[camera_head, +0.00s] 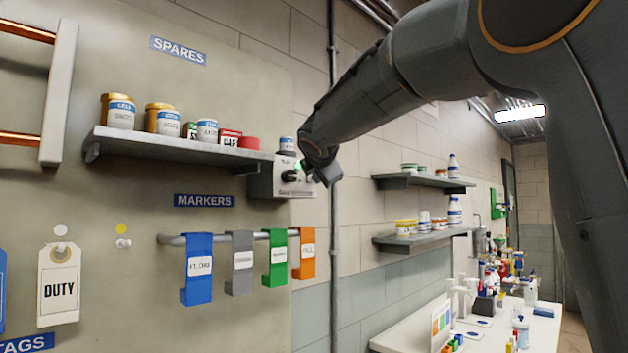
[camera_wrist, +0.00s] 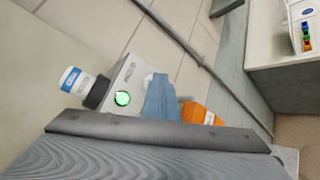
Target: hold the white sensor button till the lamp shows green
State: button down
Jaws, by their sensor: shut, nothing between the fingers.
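In the wrist view the box (camera_wrist: 128,76) has a lamp (camera_wrist: 122,98) lit bright green. The white button (camera_wrist: 149,77) shows only as a small part behind the tip of my gripper (camera_wrist: 160,90). My gripper is shut and empty, its tip at the button; the tip hides the contact. In the head view the end of my arm is right beside the box, its fingertips not clear.
The spares shelf (camera_head: 180,146) with several jars is left of the box. A vertical pipe (camera_head: 333,250) runs to the right. A white bench (camera_head: 480,335) stands lower right.

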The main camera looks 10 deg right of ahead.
jog(key=shift+s+d, duration=0.55)
jog(key=shift+s, duration=0.15)
jog(key=shift+s, duration=0.1)
jog(key=s+d, duration=0.1)
jog(key=s, duration=0.1)
jog(key=s+d+p, duration=0.1)
jog(key=s+d, duration=0.1)
dwell(0.4)
dwell(0.3)
